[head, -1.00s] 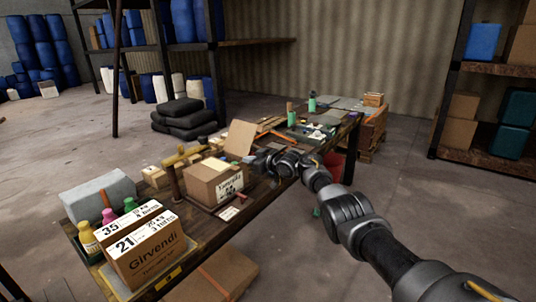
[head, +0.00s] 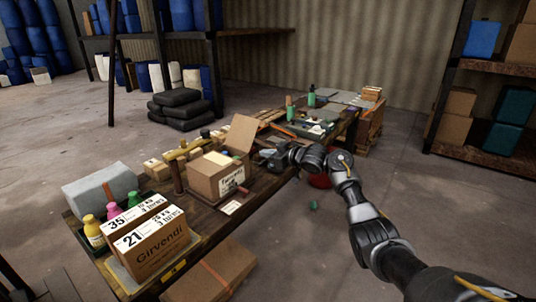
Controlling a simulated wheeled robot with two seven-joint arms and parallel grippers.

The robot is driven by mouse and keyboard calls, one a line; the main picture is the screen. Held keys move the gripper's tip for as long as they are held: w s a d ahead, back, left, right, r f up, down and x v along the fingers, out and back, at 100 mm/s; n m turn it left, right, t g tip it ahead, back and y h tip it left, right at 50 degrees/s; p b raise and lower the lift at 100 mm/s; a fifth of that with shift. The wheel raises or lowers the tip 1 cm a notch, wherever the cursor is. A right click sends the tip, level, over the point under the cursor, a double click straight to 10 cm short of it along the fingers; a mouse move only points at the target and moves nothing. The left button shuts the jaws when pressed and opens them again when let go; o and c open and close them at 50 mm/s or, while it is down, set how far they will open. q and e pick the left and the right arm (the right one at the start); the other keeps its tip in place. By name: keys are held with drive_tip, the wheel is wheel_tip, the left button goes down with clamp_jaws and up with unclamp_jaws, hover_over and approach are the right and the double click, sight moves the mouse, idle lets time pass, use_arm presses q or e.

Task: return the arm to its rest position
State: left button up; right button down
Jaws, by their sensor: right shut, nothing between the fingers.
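My right arm comes in from the lower right and reaches over the long wooden table (head: 225,212). My right gripper (head: 264,157) is at the table's right edge, just right of the open cardboard box (head: 212,179). It is small in the picture and looks shut and empty. I cannot tell whether it touches the table or the box flap. My left arm and left gripper are not in view.
Printed cartons (head: 151,241), a yellow bottle (head: 93,231) and a pink bottle (head: 113,211) stand at the table's near end. Green bottles (head: 311,97) stand further back. A shelf rack (head: 497,70) is at right. The floor between is mostly open.

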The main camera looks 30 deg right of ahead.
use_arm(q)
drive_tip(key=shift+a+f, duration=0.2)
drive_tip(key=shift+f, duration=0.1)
